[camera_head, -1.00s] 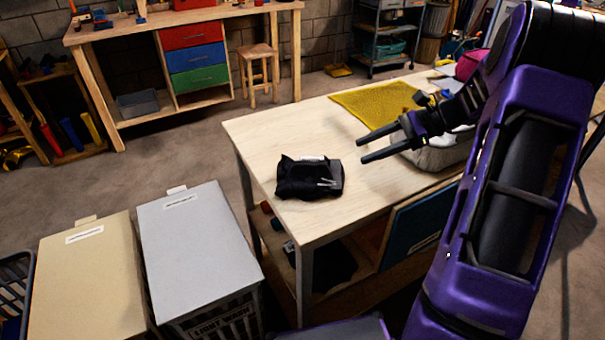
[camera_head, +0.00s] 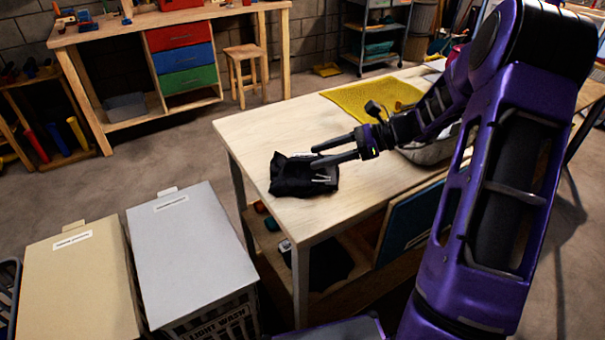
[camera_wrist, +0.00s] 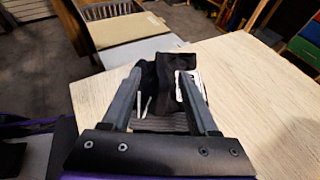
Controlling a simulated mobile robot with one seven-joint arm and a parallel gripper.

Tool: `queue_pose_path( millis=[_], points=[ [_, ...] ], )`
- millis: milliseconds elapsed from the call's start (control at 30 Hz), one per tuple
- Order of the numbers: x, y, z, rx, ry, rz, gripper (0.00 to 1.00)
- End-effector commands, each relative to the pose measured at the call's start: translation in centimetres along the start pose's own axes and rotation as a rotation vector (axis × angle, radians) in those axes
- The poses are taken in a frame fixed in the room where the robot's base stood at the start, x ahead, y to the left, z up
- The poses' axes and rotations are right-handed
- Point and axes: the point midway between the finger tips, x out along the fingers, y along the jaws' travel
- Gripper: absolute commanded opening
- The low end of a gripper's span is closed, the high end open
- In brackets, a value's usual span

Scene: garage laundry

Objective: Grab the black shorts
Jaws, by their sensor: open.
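The black shorts (camera_head: 292,177) lie bunched on the near left part of the wooden table (camera_head: 262,128). Pale drawstrings show on their right side. My gripper (camera_head: 314,157) is open, with its fingertips at the right edge of the shorts in the head view. In the wrist view the shorts (camera_wrist: 165,80) lie ahead, between and beyond the fingers of my gripper (camera_wrist: 160,75). A white tag shows beside the right finger. I cannot tell whether the fingers touch the cloth.
Two lidded hampers, beige (camera_head: 75,285) and grey (camera_head: 190,245), stand on the floor at left. The table top in front of the shorts' far side is clear.

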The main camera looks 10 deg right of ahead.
Motion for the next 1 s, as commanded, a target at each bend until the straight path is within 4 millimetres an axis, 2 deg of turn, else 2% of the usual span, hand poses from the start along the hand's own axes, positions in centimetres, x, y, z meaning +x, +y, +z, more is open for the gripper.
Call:
queue_pose_path(
  millis=[167, 433, 667, 1000],
  points=[
    [1.2, -0.1, -0.2, 0.000, 0.000, 0.000, 0.60],
    [5.0, -0.2, -0.2, 0.000, -0.001, 0.001, 0.60],
    [5.3, -0.3, -0.1, -0.001, 0.000, -0.001, 0.60],
    [5.2, -0.3, -0.2, 0.000, 0.000, -0.001, 0.01]
  ],
)
